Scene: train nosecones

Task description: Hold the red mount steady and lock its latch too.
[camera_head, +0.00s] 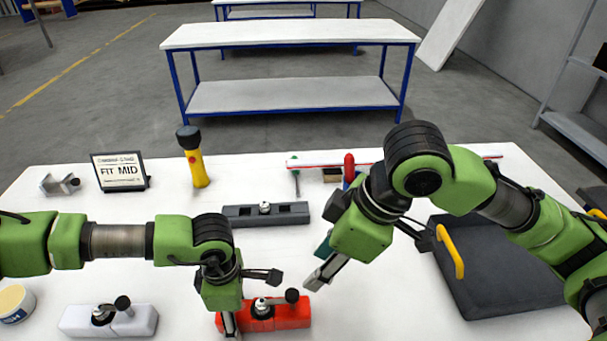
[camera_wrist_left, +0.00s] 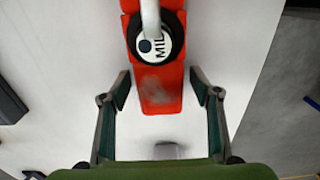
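The red mount (camera_head: 290,316) lies at the front middle of the table, partly hidden by my left arm. A light round piece sits in its black ring, and a dark-knobbed latch lever (camera_head: 291,296) reaches right over the mount. I cannot tell whether the latch is locked. In the left wrist view the red mount (camera_wrist_left: 160,98) runs between the fingers of my left gripper (camera_wrist_left: 160,88). That gripper is open, with a gap on each side of the block. My right gripper (camera_head: 372,265) appears open and empty, above the table right of the mount.
A white mount (camera_head: 140,320) with its own knob stands left, and a grey mount (camera_head: 240,217) behind. A yellow flashlight (camera_head: 195,170), a sign (camera_head: 119,172) and a metal bracket (camera_head: 58,184) are farther back. A dark block with a yellow handle (camera_head: 500,275) is right.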

